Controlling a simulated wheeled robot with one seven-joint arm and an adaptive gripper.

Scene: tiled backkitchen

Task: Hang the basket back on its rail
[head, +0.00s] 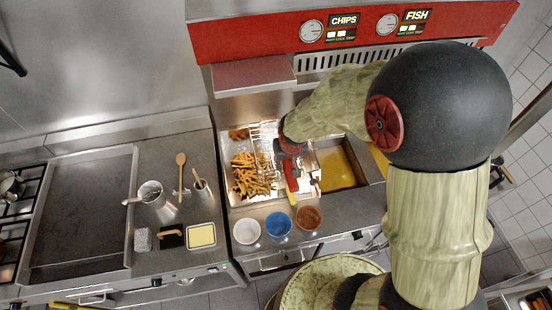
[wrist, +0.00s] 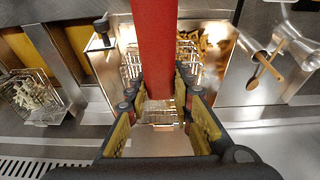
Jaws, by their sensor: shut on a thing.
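The basket's red handle (head: 291,176), with a yellow tip, points toward the front edge in the head view. My gripper (head: 288,150) is shut on this handle, which also crosses the wrist view (wrist: 156,40) between the gripper's fingers (wrist: 158,88). The wire basket (head: 264,137) is beside my gripper, over or at the right side of the chips tray; parts of its mesh (wrist: 187,52) show behind the handle in the wrist view. My wrist and the handle hide much of it. I cannot make out the rail or any contact with it.
A steel tray (head: 233,199) holds chips. An oil vat (head: 341,170) lies to its right. Another wire basket (wrist: 28,88) with pale pieces shows at left in the wrist view. A white bowl (head: 246,231), blue bowl (head: 278,224) and brown bowl (head: 308,217) stand in front.

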